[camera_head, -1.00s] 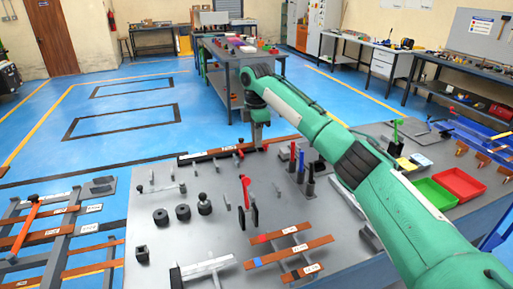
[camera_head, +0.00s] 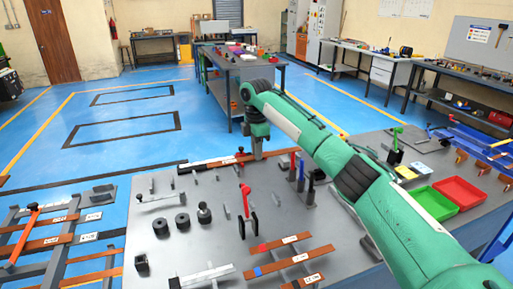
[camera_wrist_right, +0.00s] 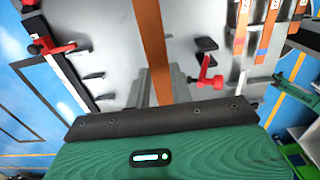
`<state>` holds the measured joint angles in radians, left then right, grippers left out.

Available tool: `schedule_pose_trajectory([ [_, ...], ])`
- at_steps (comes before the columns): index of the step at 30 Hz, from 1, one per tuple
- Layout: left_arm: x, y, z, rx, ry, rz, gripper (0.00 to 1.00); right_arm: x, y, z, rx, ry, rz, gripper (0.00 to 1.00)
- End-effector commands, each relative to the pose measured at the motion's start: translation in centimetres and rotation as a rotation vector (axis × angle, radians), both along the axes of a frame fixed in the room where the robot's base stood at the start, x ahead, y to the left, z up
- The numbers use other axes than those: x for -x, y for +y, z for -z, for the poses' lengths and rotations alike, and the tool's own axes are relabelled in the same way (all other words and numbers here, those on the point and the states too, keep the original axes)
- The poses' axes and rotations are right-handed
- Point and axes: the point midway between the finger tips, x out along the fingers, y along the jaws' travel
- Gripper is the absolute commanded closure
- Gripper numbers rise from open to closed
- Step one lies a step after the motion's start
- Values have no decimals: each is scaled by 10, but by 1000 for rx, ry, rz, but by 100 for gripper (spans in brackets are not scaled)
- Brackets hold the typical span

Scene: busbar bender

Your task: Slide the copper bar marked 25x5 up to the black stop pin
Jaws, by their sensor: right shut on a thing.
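My right gripper (camera_head: 258,156) is at the far edge of the grey bench. In the right wrist view it is shut on a long copper bar (camera_wrist_right: 152,45), which runs away from between the grey fingers (camera_wrist_right: 160,88). In the head view a copper bar (camera_head: 222,161) lies along the far bench edge, with a dark part at its left end. No 25x5 marking is readable on the held bar. I cannot tell the black stop pin apart from other dark posts. My left gripper is not in view.
Red-handled clamps (camera_head: 246,205) and dark cylinders (camera_head: 182,221) stand on the bench. Labelled copper bars (camera_head: 290,258) lie on a rack at the front. A green tray (camera_head: 432,205) and a red tray (camera_head: 460,193) are at the right. Another rack with bars (camera_head: 50,242) stands at the left.

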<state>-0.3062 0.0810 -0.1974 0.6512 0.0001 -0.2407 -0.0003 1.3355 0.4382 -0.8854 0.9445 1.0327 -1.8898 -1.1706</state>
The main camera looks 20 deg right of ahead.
Motion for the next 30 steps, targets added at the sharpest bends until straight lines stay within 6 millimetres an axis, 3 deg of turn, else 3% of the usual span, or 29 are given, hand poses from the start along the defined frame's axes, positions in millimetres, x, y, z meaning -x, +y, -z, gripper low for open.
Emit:
schedule_pose_trajectory([
  [30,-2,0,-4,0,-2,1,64,0,0,30,0,-2,0,100],
])
